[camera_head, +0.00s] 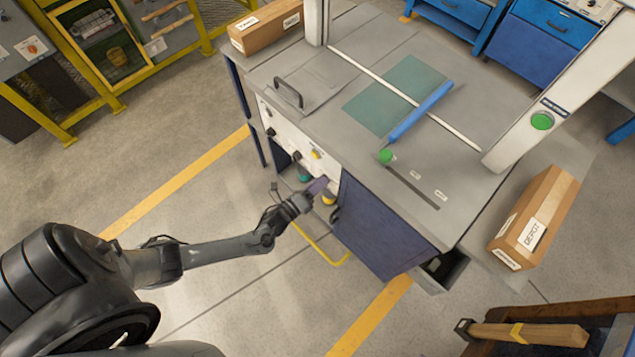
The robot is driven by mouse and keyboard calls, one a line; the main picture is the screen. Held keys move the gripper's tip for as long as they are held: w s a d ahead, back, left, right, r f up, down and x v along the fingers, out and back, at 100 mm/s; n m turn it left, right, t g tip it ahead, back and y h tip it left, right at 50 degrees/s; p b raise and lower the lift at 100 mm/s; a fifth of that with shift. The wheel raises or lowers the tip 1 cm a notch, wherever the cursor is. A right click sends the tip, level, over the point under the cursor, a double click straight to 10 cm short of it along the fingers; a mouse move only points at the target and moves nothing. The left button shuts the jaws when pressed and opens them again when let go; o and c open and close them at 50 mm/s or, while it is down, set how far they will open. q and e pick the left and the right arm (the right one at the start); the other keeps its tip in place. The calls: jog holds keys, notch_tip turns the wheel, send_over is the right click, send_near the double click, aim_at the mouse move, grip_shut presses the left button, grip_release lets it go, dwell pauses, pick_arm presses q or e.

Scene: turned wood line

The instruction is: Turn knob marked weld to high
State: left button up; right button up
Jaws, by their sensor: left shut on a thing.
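The white control panel (300,147) is on the near left side of the grey workbench. It carries black knobs (296,156) and a yellow-topped control (316,153), with a teal part (303,177) and a yellow part (328,198) lower down. The markings are too small to read, so I cannot tell which knob is marked weld or where it points. My left gripper (317,187) is at the lower right part of the panel, shut on a knob that its fingers mostly hide. My right gripper is out of view.
The workbench top (300,75) has a black handle (288,92), a green mat (395,95), a blue bar (420,112) and a green button (385,156). Cardboard boxes (550,200) sit at its sides. A yellow tube (325,248) is low before the cabinet. The floor left is clear.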

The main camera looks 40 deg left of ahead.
pick_arm(q)
jog(key=shift+m, duration=0.3)
dwell(0.4)
jog(key=o, duration=1)
jog(key=shift+o, duration=0.2)
jog(key=shift+s, duration=0.1)
jog(key=s+p, duration=0.2)
jog(key=s, duration=0.8)
jog(key=shift+s+a, duration=0.3)
